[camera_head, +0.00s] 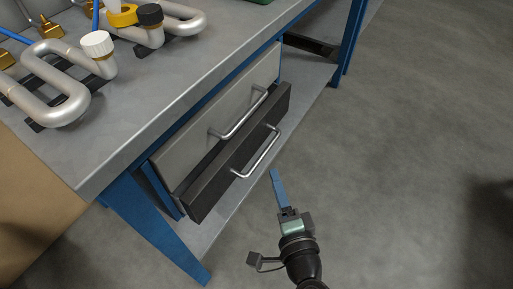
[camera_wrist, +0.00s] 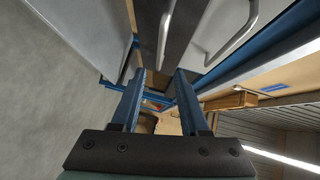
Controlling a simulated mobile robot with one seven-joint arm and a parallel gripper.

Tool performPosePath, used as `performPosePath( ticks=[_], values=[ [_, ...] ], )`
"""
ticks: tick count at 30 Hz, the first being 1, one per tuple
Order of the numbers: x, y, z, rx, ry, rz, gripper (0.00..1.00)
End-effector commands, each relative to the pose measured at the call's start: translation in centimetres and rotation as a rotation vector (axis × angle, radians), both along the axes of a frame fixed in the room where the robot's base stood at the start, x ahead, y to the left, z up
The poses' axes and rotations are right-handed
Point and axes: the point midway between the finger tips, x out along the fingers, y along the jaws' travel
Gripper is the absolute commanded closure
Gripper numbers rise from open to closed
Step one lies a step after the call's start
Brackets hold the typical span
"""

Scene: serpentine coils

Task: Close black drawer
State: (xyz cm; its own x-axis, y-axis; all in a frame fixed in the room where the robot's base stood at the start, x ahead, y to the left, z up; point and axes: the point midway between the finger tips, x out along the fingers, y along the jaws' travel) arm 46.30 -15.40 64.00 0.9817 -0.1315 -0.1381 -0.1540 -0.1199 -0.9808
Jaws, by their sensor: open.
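The black drawer (camera_head: 240,149) is the lower of two drawers under the workbench. It sticks out a little past the grey drawer (camera_head: 212,125) above it, so it stands partly open. It has a silver bar handle (camera_head: 258,158). My gripper (camera_head: 275,178) has blue fingers and is in front of the black drawer, just right of its handle, apparently apart from it. In the wrist view my gripper (camera_wrist: 160,75) is open with nothing between the fingers. The dark drawer front (camera_wrist: 178,30) and its handle (camera_wrist: 163,40) show beyond the fingertips.
The grey workbench top (camera_head: 150,95) overhangs the drawers and carries silver serpentine pipes (camera_head: 50,85). Blue bench legs (camera_head: 155,225) stand at either side of the drawers. A lower shelf (camera_head: 306,82) runs beneath. The concrete floor to the right is clear.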

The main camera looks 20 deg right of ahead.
Motion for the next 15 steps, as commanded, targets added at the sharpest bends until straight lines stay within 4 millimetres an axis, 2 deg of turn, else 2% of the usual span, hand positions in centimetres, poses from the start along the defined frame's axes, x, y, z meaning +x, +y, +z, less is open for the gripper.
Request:
performPosePath(
  ticks=[9,15],
  values=[
    [6.1,-0.8,-0.7,-0.002,-0.003,0.001,0.55],
    [8.9,-1.2,-1.2,-0.001,-0.001,0.000,0.55]
  ],
)
